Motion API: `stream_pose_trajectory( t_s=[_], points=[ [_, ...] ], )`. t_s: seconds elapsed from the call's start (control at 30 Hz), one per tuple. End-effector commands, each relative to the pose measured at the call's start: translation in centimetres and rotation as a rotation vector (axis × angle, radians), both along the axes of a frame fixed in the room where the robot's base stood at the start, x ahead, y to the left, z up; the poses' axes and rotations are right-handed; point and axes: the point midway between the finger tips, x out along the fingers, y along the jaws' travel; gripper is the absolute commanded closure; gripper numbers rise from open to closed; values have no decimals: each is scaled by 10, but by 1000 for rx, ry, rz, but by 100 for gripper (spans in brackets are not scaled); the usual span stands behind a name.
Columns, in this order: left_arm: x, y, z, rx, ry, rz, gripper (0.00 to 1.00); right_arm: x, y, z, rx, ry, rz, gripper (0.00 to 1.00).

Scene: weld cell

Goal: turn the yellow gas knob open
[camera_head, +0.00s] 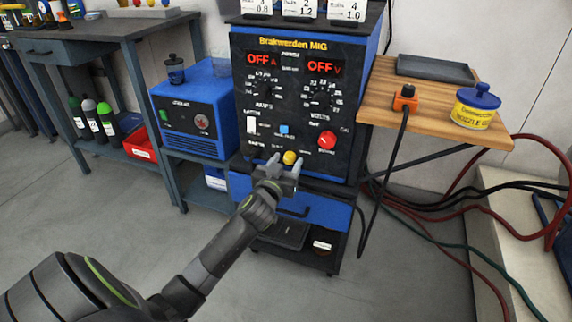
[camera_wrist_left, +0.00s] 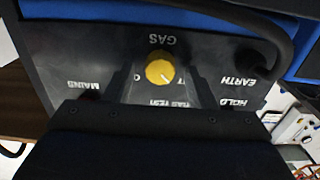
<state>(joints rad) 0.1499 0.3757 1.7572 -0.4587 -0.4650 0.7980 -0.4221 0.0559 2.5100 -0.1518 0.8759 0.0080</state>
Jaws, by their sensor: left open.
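The yellow gas knob (camera_head: 290,158) sits low on the black front panel of the welding machine (camera_head: 330,110). In the left wrist view the yellow knob (camera_wrist_left: 160,71) shows face on below the upside-down word GAS, with a short mark line on its face. My left gripper (camera_head: 284,165) is at the panel's lower edge with its fingers apart, one on each side of the knob. In the left wrist view the left gripper's fingers (camera_wrist_left: 162,85) flank the knob; I cannot tell whether they touch it. My right gripper is in neither view.
A red knob (camera_head: 327,140) and a blue button (camera_head: 284,130) lie above the gas knob on the panel. A blue box unit (camera_head: 195,115) stands left. A wooden shelf (camera_head: 435,100) with a yellow tub (camera_head: 475,108) is right. Cables hang below it.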

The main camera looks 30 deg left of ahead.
Motion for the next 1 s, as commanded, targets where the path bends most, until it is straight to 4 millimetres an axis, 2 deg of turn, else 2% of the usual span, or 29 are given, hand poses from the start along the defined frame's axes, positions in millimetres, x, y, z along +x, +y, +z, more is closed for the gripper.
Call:
stream_pose_trajectory(
  t_s=[0.23,0.5,0.6,1.0],
  points=[
    [1,0,0,0,0,0,50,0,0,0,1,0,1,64],
    [1,0,0,0,0,0,84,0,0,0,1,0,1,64],
    [1,0,0,0,0,0,93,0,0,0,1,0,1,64],
    [1,0,1,66,17,0,93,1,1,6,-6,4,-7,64]
  ],
)
